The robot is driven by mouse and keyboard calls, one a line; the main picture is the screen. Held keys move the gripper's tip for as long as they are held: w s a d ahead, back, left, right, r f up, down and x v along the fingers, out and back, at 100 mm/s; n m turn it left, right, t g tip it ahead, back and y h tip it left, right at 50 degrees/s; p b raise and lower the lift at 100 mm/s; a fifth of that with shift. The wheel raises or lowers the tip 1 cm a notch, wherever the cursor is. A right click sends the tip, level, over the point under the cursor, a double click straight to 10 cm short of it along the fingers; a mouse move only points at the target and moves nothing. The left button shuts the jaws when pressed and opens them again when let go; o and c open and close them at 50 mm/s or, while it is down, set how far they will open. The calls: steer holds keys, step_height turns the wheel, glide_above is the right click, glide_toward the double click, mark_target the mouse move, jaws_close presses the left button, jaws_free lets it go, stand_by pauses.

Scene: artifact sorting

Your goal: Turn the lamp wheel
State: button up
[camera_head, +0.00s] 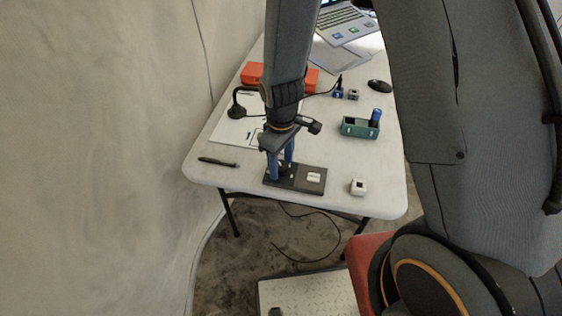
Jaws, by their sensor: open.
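A dark flat box (312,187) with a white label lies near the table's front edge. My gripper (281,170) points down over the left part of this box, with its blue fingers apart. A small dark round part shows low between the fingers; it may be the lamp wheel, but the fingers partly cover it. I cannot tell whether the fingers touch it. A black lamp-like object (237,110) with a round head stands on the left of the table, partly on a white sheet.
The white table (225,178) also holds a dark pen-like tool (217,162), a small white cube (358,187), a green holder (352,128) with a blue item, a black mouse (379,86), orange boxes (252,73) and a laptop (345,20). A fabric wall stands left.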

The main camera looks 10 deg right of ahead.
mark_target(281, 166)
steer(key=shift+r+b, duration=0.65)
steer(key=shift+r, duration=3.25)
steer(key=s+d+r+m, duration=0.3)
steer(key=d+r+m, duration=0.1)
steer(key=d+m, duration=0.1)
steer(key=s+d+r+m+t, duration=0.1)
steer(key=s+d+r+m, duration=0.3)
steer(key=d, duration=0.4)
steer(key=shift+r+m, duration=0.3)
steer(key=shift+m, duration=0.1)
